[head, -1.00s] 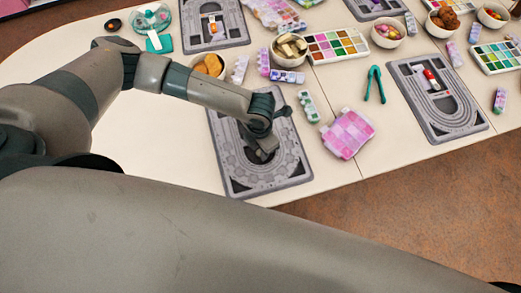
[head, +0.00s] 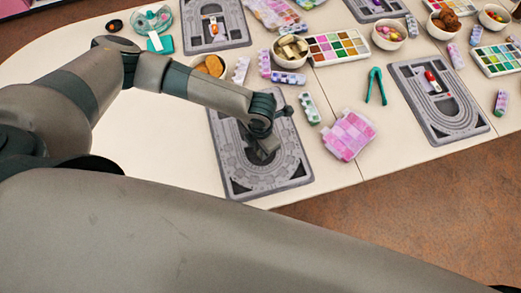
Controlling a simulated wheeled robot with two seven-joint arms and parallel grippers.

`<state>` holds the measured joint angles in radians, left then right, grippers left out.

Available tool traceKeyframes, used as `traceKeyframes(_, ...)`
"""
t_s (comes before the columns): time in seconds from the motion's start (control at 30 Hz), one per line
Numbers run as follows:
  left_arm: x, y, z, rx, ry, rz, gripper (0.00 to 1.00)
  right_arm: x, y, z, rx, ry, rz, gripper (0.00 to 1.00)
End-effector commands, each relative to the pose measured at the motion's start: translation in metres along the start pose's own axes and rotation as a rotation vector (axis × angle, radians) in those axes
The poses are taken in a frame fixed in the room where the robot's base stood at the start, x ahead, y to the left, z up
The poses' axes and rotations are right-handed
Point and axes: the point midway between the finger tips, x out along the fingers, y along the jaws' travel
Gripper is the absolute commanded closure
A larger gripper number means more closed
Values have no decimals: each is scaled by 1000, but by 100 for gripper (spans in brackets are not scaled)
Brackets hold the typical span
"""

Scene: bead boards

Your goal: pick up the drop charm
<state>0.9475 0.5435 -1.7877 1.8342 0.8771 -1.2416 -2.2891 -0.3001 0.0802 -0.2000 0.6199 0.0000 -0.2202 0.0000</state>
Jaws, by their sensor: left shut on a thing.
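My left gripper (head: 264,152) is over the middle of the nearest grey bead board (head: 240,187), low and close to its surface. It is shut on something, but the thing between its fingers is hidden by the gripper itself. I cannot make out a drop charm in the head view. My right gripper is not in view.
Teal pliers (head: 376,85) and a second bead board (head: 437,101) lie farther right. Bowls (head: 290,50) and a bead palette (head: 338,47) stand behind. The table is clear left of the board.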

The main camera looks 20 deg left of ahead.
Motion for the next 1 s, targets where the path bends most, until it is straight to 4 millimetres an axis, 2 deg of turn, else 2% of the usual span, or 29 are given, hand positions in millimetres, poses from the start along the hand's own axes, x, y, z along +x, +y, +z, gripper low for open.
traceKeyframes(0.17, -15, 0, 0, 3, -2, -1, 100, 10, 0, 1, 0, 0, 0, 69)
traceKeyframes(0.27, -31, 0, 1, 2, -4, 0, 100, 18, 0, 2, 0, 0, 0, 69)
traceKeyframes(0.7, -81, -82, -8, 7, -3, -2, 100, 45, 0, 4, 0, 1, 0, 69)
traceKeyframes(1.0, -102, -113, -12, 3, -1, -2, 100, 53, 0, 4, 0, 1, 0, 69)
